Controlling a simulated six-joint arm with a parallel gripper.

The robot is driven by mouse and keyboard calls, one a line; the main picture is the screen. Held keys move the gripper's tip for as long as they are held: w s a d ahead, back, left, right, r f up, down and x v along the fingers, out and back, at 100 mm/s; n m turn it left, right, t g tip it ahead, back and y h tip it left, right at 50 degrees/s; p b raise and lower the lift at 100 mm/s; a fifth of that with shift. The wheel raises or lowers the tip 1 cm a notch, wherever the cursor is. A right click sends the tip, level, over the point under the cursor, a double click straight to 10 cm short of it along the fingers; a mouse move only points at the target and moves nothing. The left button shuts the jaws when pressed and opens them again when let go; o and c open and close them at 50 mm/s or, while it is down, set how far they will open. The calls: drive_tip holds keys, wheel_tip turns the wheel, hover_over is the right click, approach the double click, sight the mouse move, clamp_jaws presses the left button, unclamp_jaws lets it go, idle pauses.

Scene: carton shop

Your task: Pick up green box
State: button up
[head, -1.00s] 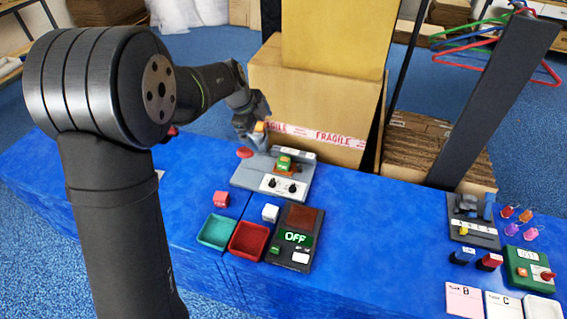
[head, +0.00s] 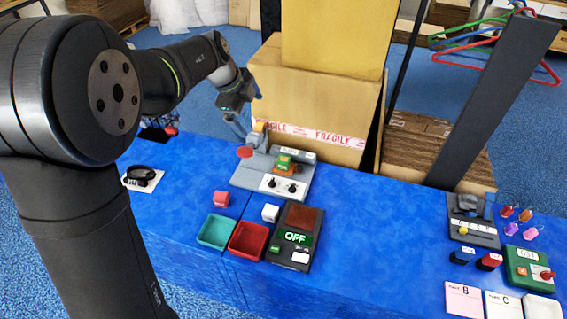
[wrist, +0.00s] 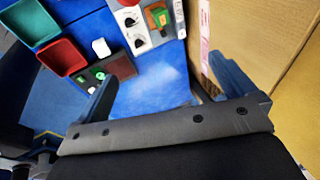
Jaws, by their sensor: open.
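A small green box (head: 284,161) with pale marking sits on an orange-brown pad on the grey machine (head: 250,177). In the wrist view the green box (wrist: 161,17) shows near the top edge. My gripper (head: 243,128) is above and behind the machine's left part in the head view, apart from the green box. In the wrist view my gripper (wrist: 167,84) has its two fingers spread wide with nothing between them. Part of my gripper's fingers is hard to make out in the head view.
A large carton (head: 330,110) with FRAGILE tape stands close behind the machine. The blue table (head: 380,240) is clear right of centre.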

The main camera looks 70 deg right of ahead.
drive_tip(key=shift+v, duration=1.1)
drive_tip(key=c, duration=0.8)
drive_tip(key=n+t+y, duration=0.2)
drive_tip(key=n+y, duration=0.2)
drive_tip(key=n, duration=1.4)
hover_over(285, 157)
drive_tip(key=f, duration=2.4)
drive_tip(key=shift+s+d+f, duration=0.1)
drive_tip(key=shift+s+d, duration=0.1)
drive_tip(key=shift+s, duration=0.1)
drive_tip(key=shift+w+a+f, duration=0.15)
drive_tip(key=shift+w+f, duration=0.05)
drive_tip(key=shift+f, duration=1.15)
drive_tip(key=shift+w+a+f, duration=0.1)
drive_tip(key=shift+w+f, duration=0.05)
drive_tip(key=shift+f, duration=1.2)
drive_tip(key=shift+c, duration=0.2)
